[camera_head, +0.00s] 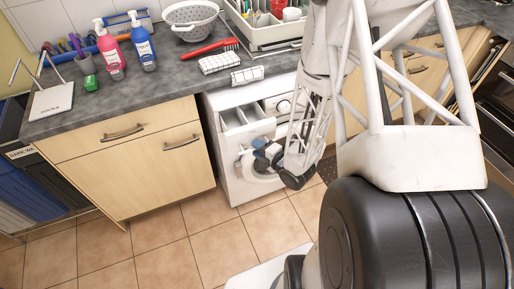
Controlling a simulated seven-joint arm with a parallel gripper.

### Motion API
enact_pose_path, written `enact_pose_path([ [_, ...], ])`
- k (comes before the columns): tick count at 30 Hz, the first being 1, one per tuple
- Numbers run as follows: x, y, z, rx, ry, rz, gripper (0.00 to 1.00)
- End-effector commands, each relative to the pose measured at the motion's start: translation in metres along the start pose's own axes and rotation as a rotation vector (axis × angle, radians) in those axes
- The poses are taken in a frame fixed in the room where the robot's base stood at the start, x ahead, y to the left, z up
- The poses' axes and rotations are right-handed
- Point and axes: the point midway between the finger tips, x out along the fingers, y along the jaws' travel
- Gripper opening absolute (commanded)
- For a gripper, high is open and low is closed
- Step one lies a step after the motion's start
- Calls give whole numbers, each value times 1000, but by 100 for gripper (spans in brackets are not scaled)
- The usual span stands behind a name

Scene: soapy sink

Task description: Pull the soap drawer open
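The white washing machine (228,172) stands under the counter in the middle of the view. Its soap drawer (250,132) is at the machine's upper left. The drawer sticks out from the front, and its compartments show from above. My gripper (247,160) is just below the drawer's front, before the round door. It is small and partly covered by my arm's own links. I cannot tell whether its fingers are open or shut, or whether they touch the drawer or the machine.
A wooden cabinet (135,160) with metal handles stands left of the machine. The grey counter (150,95) above holds a colander (190,20), soap bottles (143,45), a red brush (209,49) and folded checked cloths (220,63). The tiled floor (205,240) in front is clear.

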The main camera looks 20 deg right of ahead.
Motion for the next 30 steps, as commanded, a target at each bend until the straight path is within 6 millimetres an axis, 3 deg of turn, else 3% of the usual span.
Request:
enact_pose_path([
  [18, -53, 0, 1, 1, -3, 0, 36],
  [30, -70, 0, 0, 0, -2, 0, 36],
])
